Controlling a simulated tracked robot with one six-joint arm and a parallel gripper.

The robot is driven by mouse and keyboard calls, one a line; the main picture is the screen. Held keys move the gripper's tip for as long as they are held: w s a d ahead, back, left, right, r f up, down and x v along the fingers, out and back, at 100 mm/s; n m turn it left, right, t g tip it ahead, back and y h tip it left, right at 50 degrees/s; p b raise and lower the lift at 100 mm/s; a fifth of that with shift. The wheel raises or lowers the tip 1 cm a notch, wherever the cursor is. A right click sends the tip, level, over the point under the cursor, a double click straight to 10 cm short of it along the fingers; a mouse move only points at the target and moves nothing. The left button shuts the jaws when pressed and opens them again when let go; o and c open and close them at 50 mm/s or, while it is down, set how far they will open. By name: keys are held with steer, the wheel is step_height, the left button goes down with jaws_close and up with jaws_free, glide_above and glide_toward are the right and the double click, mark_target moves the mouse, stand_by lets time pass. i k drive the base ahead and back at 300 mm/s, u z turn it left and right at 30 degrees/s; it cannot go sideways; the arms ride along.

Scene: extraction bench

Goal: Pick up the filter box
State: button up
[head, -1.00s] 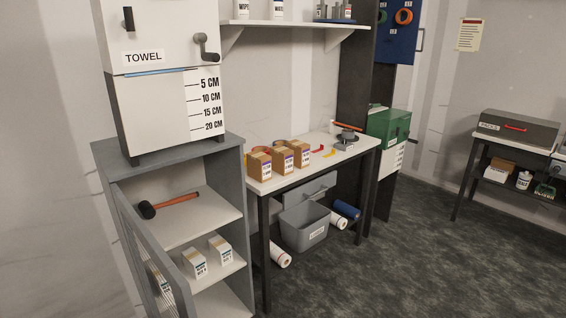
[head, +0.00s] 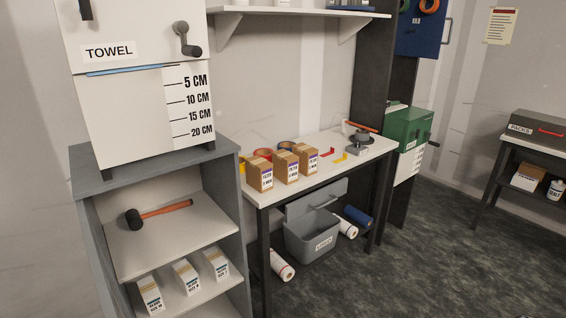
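Three brown cardboard boxes stand in a row on the white workbench (head: 326,170): a left one (head: 260,175), a middle one (head: 285,166) and a right one (head: 305,159). Each has a white and blue label. The print is too small to read surely, so I cannot tell for certain which is the filter box. Three white boxes, at left (head: 150,294), middle (head: 186,278) and right (head: 217,263), stand on a lower shelf of the grey cabinet (head: 150,158); their print is also unclear. My gripper is not in view.
A mallet (head: 160,213) lies on the cabinet's upper shelf. A towel dispenser (head: 128,110) stands on top. Coloured rolls sit behind the brown boxes. A grey bin (head: 312,236) and rolls lie under the workbench. The dark floor (head: 430,260) at right is clear.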

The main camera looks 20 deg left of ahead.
mark_target(285, 164)
steer(key=z, duration=0.05)
steer(key=i, duration=3.65)
steer(key=u, duration=2)
